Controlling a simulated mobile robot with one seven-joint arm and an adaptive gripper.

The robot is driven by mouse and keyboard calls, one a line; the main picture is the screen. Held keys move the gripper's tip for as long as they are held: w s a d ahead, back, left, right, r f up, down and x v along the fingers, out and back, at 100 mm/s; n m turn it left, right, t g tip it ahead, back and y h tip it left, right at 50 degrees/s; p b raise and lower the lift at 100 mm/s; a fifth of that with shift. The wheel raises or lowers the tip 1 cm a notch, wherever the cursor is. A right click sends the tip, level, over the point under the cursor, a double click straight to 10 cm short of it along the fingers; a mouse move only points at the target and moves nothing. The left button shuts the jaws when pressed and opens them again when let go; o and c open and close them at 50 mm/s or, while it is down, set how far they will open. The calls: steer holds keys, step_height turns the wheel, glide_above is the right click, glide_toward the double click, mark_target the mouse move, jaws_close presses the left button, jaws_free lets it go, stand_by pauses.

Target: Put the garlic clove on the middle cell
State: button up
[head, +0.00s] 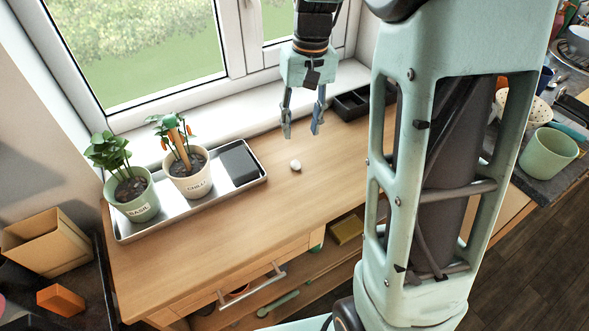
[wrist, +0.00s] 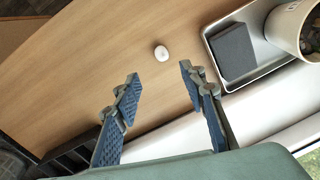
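The garlic clove (head: 295,165) is a small whitish lump lying on the bare wooden tabletop. It also shows in the wrist view (wrist: 161,52), beyond and between my fingertips. My gripper (head: 302,130) is open and empty, above the table and apart from the clove; its two blue-padded fingers show in the wrist view (wrist: 158,72). A dark compartment tray (head: 350,104) stands at the back of the table, to the right of my gripper. It is partly hidden behind my arm, and only some of its cells show. Its dark edge is at the lower left of the wrist view (wrist: 72,152).
A metal tray (head: 207,205) on the left holds a basil pot (head: 138,204), a chilli pot (head: 190,183) and a dark grey block (head: 239,162). The window (head: 150,50) and sill are behind. The tabletop around and in front of the clove is clear.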

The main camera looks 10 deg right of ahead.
steer(key=shift+s+a+f+b, duration=0.15)
steer(key=shift+a+f+b, duration=0.2)
steer(key=shift+b, duration=0.75)
glide_above(298, 163)
step_height(298, 163, down, 5)
steer(key=shift+w+a+f, duration=0.1)
steer(key=shift+w+f, duration=0.1)
steer(key=shift+f, duration=1.2)
steer(key=shift+w+a+f, duration=0.1)
steer(key=shift+w+f, duration=0.05)
steer(key=shift+f, duration=1.2)
steer(key=c, duration=0.9)
steer(key=shift+r, duration=0.2)
